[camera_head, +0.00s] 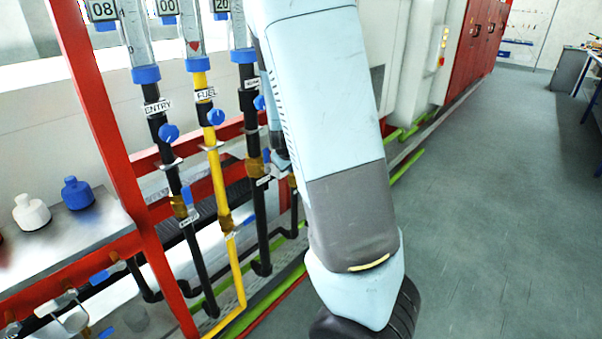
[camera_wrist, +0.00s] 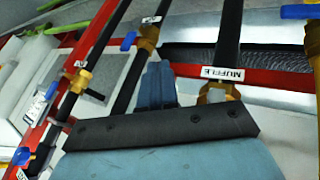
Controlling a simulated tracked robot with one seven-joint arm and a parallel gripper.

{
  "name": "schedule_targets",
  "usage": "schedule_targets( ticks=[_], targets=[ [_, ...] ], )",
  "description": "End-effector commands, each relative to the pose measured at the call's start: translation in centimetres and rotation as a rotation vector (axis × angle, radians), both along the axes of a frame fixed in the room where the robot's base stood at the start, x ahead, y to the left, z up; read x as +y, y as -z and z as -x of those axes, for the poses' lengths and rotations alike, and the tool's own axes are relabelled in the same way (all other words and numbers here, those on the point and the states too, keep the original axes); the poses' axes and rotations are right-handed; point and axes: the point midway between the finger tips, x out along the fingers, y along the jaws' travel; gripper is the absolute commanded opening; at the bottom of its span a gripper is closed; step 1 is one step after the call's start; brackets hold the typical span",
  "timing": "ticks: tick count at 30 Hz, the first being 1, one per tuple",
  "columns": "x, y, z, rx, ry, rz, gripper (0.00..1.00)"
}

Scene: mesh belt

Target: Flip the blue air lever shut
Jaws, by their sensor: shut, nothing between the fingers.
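Several blue lever handles sit on brass valves, and I cannot read which one is the air lever. In the wrist view, one blue lever (camera_wrist: 129,40) is by a brass valve (camera_wrist: 147,38) above my gripper, and another blue lever (camera_wrist: 51,90) is at left. My gripper (camera_wrist: 157,72) is shut and empty, its fingers between a black pipe and the brass valve near the "MUFFLE" label (camera_wrist: 222,73). Whether the fingers touch anything is unclear. In the head view, blue levers show on the entry pipe (camera_head: 187,195) and the third pipe (camera_head: 266,158). My arm hides the gripper there.
A red frame (camera_head: 105,130) stands left of the pipes. A yellow fuel pipe (camera_head: 220,185) and black pipes crowd the area. A bench (camera_head: 75,235) holds a white bottle (camera_head: 31,213) and a blue bottle (camera_head: 77,194). Grey floor (camera_head: 500,210) at right is clear.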

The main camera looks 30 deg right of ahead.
Motion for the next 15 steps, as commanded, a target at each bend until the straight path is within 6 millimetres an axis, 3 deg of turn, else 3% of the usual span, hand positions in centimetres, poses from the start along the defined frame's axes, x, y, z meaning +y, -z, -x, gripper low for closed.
schedule_targets(
  ticks=[15],
  targets=[
    [-0.59,0.39,-0.32,-0.001,-0.002,0.032,0.0]
  ],
)
